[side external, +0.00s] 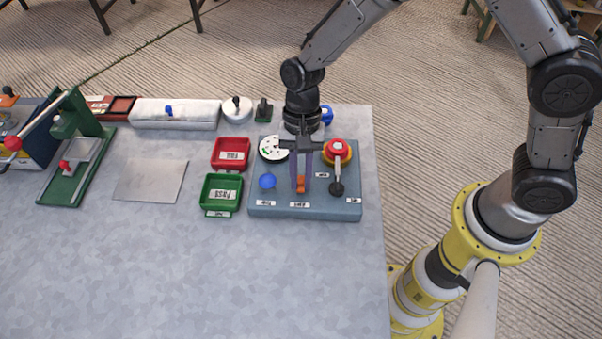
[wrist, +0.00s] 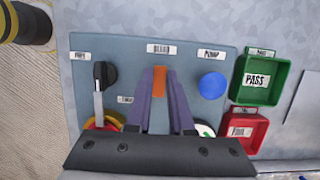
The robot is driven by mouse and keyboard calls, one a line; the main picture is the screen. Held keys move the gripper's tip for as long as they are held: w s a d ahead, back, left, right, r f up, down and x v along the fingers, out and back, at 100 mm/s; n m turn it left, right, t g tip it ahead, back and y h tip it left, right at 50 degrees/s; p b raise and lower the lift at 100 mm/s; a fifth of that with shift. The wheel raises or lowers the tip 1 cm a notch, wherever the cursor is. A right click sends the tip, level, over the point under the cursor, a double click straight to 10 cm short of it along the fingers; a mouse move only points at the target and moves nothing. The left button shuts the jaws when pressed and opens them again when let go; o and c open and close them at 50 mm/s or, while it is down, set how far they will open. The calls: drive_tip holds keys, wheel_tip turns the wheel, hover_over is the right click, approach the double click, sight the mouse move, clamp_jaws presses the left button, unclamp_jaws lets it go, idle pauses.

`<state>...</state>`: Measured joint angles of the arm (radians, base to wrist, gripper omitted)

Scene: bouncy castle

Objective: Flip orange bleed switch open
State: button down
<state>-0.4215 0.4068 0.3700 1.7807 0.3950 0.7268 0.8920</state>
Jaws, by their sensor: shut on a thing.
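The orange bleed switch (side external: 300,188) stands on the front middle of a blue-grey control panel (side external: 318,210). In the wrist view the switch (wrist: 159,82) shows as an orange strip between my purple fingers, near the BLEED label (wrist: 172,48). My gripper (side external: 302,178) points down over the panel and is shut on the switch. The fingers hide its sides, and its exact tilt cannot be told.
A blue PUMP button (side external: 267,181) is left of the switch, a black-knobbed lever (side external: 336,188) right. Behind are a round gauge (side external: 273,149) and red button (side external: 337,147). Red (side external: 231,142) and green (side external: 221,178) trays stand left. The front table is clear.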

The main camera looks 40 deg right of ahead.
sight(300, 197)
drive_tip(key=shift+s+a+f+t+h, duration=0.1)
drive_tip(key=shift+s+a+t+h, duration=0.1)
drive_tip(key=shift+t+h, duration=0.5)
drive_tip(key=shift+s+a+t+h, duration=0.15)
drive_tip(key=shift+s+t+h, duration=0.05)
drive_tip(key=shift+t+h, duration=0.5)
drive_tip(key=c, duration=0.8)
unclamp_jaws()
wheel_tip(300, 197, up, 14)
drive_tip(key=shift+s+a, duration=0.35)
drive_tip(key=shift+a, duration=0.05)
drive_tip(key=shift+f, duration=0.1)
